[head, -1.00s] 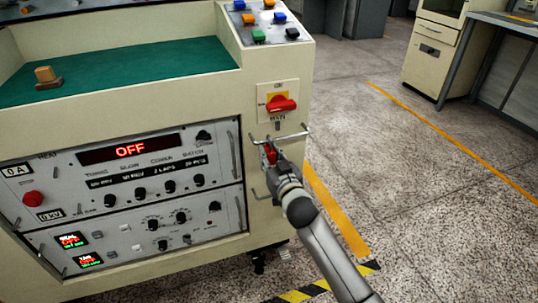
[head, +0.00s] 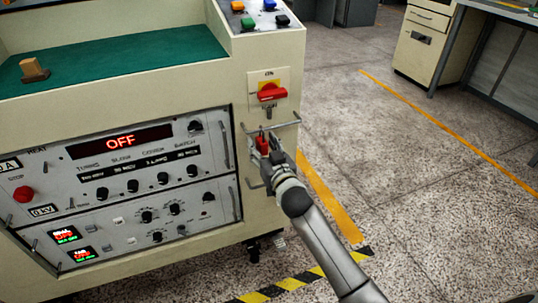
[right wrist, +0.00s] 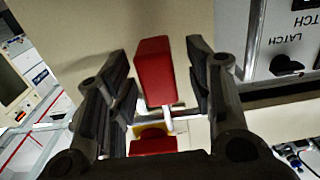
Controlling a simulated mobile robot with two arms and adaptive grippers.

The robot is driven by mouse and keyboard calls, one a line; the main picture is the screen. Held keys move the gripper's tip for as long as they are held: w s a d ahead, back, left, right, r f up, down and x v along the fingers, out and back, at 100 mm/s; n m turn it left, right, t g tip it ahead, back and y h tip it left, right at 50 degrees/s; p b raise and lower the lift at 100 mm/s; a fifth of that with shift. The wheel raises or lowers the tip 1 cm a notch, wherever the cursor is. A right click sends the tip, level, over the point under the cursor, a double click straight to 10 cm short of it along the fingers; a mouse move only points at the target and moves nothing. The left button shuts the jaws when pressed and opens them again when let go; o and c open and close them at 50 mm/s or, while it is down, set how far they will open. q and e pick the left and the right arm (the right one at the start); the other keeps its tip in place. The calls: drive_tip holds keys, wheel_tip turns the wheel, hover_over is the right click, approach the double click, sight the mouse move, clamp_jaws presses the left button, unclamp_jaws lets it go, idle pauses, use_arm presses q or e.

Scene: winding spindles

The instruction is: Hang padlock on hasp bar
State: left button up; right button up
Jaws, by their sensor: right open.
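The red padlock (head: 262,145) is at the metal hasp bar (head: 285,125) on the front of the cream machine, its body below the bar. In the right wrist view the padlock (right wrist: 154,68) sits between my right gripper's spread fingers (right wrist: 160,80), with a gap on each side. Its pale shackle (right wrist: 167,112) meets the bar there; I cannot tell for certain whether it loops fully around it. My right gripper (head: 268,156) is open around the padlock in the head view. My left gripper is not in view.
A red rotary switch (head: 271,92) on a yellow plate is just above the bar. The control panel (head: 130,150) with an OFF display is to the left. A wooden-handled object (head: 33,70) stands on the green mat (head: 130,55). The floor to the right is clear.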

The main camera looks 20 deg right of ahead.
drive_tip(key=s, duration=1.1)
drive_tip(key=shift+s+d, duration=0.25)
drive_tip(key=shift+s, duration=0.05)
